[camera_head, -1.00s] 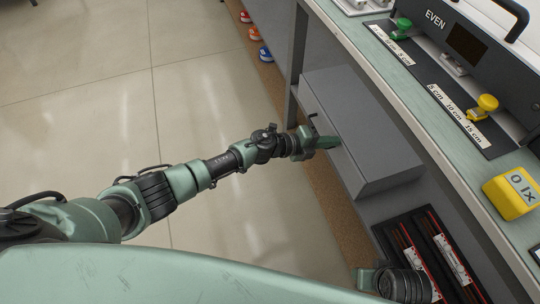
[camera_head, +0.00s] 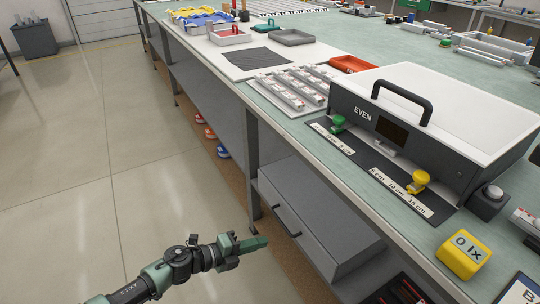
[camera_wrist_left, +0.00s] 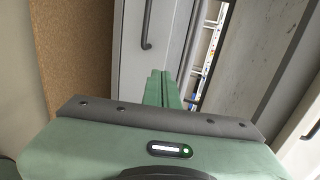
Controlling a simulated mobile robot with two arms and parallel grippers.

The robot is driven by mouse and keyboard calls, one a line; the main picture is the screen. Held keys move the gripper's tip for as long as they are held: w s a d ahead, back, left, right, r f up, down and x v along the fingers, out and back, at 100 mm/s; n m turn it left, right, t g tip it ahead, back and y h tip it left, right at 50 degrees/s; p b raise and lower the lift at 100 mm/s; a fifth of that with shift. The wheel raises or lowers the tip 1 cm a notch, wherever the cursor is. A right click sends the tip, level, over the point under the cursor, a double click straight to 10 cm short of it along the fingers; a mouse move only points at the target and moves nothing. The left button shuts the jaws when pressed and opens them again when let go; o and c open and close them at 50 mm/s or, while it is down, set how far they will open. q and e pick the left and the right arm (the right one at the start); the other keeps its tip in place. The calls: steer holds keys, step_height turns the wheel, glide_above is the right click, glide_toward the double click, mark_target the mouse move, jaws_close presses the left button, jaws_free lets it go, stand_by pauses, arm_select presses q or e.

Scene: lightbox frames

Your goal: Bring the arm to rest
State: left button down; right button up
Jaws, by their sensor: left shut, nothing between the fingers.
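My left arm comes in at the lower left of the head view. Its green gripper (camera_head: 258,243) is shut and empty, pointing right, in front of a grey drawer unit (camera_head: 312,215) under the workbench. The drawer's dark bar handle (camera_head: 287,220) is just beyond the fingertips; the gripper looks apart from it. In the left wrist view the two closed fingers (camera_wrist_left: 162,88) lie together with nothing between them. The handle (camera_wrist_left: 147,25) shows above them on the grey front. My right gripper is not in view.
The workbench edge (camera_head: 340,197) runs diagonally above the gripper. On top stand the grey lightbox (camera_head: 440,125) marked EVEN, a yellow 0 lx block (camera_head: 463,254) and white racks (camera_head: 292,90). Small coloured items (camera_head: 210,134) sit on the lower shelf. The floor at left (camera_head: 70,200) is clear.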

arm_select(q)
steer(key=s+a+f+n+t+y, duration=0.1)
steer(key=s+a+f+n+y, duration=0.2)
steer(key=a+f+n+y, duration=0.5)
steer(key=s+a+f+n+t+y, duration=0.1)
steer(key=s+f+n+t+y, duration=0.15)
steer(key=n, duration=0.85)
steer(key=s+a+f+n+g+y, duration=0.1)
steer(key=s+a+f+n+g, duration=0.1)
steer(key=s+f+n+g, duration=0.3)
steer(key=s+a+f+y, duration=0.1)
steer(key=s+a+f, duration=0.15)
steer(key=s, duration=0.45)
steer(key=s+a+f+n+g+p, duration=0.1)
steer(key=s+f+g+p, duration=0.1)
steer(key=s+p, duration=0.6)
steer(key=s+a+f+n+g+p, duration=0.1)
steer(key=s+p, duration=0.7)
steer(key=s, duration=1.4)
step_height(320, 180, down, 3)
steer(key=a+g, duration=0.1)
steer(key=g, duration=0.1)
steer(key=shift+s+f+n+g+p, duration=0.15)
steer(key=shift+n+g+p, duration=0.2)
steer(key=shift+n, duration=0.05)
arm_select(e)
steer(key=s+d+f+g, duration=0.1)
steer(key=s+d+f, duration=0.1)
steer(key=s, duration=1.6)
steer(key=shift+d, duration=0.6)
